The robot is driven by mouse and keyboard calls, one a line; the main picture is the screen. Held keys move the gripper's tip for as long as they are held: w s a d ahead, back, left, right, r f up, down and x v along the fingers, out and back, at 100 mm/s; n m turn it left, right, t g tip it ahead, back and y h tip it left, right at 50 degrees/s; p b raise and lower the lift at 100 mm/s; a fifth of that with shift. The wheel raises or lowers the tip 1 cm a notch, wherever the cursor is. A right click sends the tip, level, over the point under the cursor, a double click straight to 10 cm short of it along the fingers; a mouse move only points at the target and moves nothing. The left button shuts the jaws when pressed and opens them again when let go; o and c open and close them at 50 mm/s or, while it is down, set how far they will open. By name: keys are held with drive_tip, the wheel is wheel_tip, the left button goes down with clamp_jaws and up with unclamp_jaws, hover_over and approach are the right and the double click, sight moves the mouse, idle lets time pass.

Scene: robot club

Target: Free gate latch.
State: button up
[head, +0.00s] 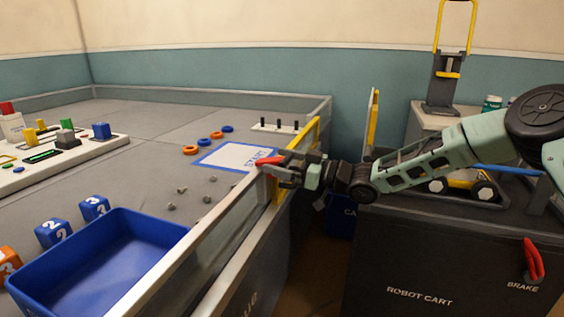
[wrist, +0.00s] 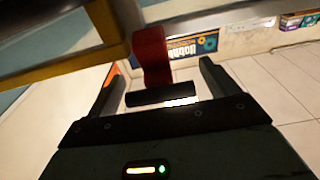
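The red latch (head: 267,161) sits on the arena's side wall by the yellow gate post (head: 310,137). In the wrist view the red latch (wrist: 151,52) hangs from a dark edge, with a yellow bar (wrist: 65,70) to its left. My gripper (head: 284,172) is at the latch, reaching in from the right. In the wrist view my gripper (wrist: 160,78) has its fingers wide apart, one on each side of the latch's lower part, with gaps showing. Whether a finger touches the latch is unclear.
A blue bin (head: 110,255), numbered cubes (head: 52,232) and rings (head: 202,139) are on the arena floor (head: 135,175). The black robot cart (head: 440,270) stands at right, with a red brake handle (head: 533,260). A narrow floor gap separates cart and arena.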

drive_tip(key=shift+o, duration=0.7)
drive_tip(key=shift+d, duration=0.1)
drive_tip(key=shift+d, duration=0.25)
drive_tip(key=p+v, duration=0.3)
drive_tip(key=v, duration=1.3)
drive_tip(key=shift+s+d, duration=0.25)
drive_tip(key=shift+d, duration=0.1)
drive_tip(key=shift+f, duration=0.15)
